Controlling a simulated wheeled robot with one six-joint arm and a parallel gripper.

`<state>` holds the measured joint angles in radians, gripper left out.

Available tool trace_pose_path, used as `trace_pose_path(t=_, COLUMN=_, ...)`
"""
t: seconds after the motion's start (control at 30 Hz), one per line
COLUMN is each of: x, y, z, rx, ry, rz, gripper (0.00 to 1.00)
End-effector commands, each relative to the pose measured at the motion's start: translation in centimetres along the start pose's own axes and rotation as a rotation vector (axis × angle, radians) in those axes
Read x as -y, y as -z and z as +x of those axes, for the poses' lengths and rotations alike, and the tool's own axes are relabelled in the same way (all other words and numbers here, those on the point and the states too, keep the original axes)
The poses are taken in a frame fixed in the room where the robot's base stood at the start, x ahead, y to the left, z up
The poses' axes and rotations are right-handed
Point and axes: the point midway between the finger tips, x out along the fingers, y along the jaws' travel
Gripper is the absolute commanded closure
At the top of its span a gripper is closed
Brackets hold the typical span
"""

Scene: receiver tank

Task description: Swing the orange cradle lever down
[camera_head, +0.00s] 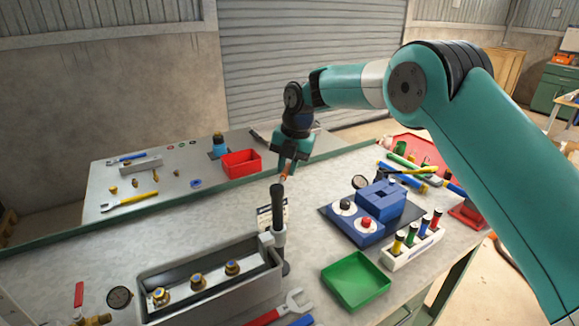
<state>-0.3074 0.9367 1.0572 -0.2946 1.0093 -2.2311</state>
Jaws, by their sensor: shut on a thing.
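My gripper (289,160) points down over the middle of the workbench. It is shut on a small orange piece (286,172), which looks like the cradle lever. The orange piece shows just below the fingers, and its upper part is hidden by them. I cannot tell whether the orange piece joins this post.
The grey trough (165,274) holds brass fittings with blue tops. A green tray (356,281), a blue fixture (382,201) with round buttons and a white rack (414,247) of coloured cylinders stand to the right. A red bin (241,163) and wrenches lie behind left. Bare bench lies left of centre.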

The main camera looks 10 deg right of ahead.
Motion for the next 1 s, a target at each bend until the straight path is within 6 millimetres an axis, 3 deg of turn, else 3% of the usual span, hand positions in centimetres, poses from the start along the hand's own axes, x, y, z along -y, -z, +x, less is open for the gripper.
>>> trace_pose_path(t=0.33, x=-0.2, y=0.1, z=-0.1, rx=-0.002, ry=-0.003, rz=-0.015, gripper=1.00)
trace_pose_path(t=0.37, x=-0.2, y=0.1, z=-0.1, rx=-0.002, ry=-0.003, rz=-0.015, gripper=0.77)
trace_pose_path(t=0.47, x=-0.2, y=0.1, z=-0.1, rx=-0.001, ry=-0.003, rz=-0.013, gripper=0.56)
trace_pose_path(t=0.8, x=-0.1, y=0.0, z=-0.3, rx=0.000, ry=-0.002, rz=-0.008, gripper=0.56)
trace_pose_path(t=1.0, x=-0.1, y=0.0, z=-3.2, rx=0.004, ry=-0.005, rz=-0.009, gripper=0.56)
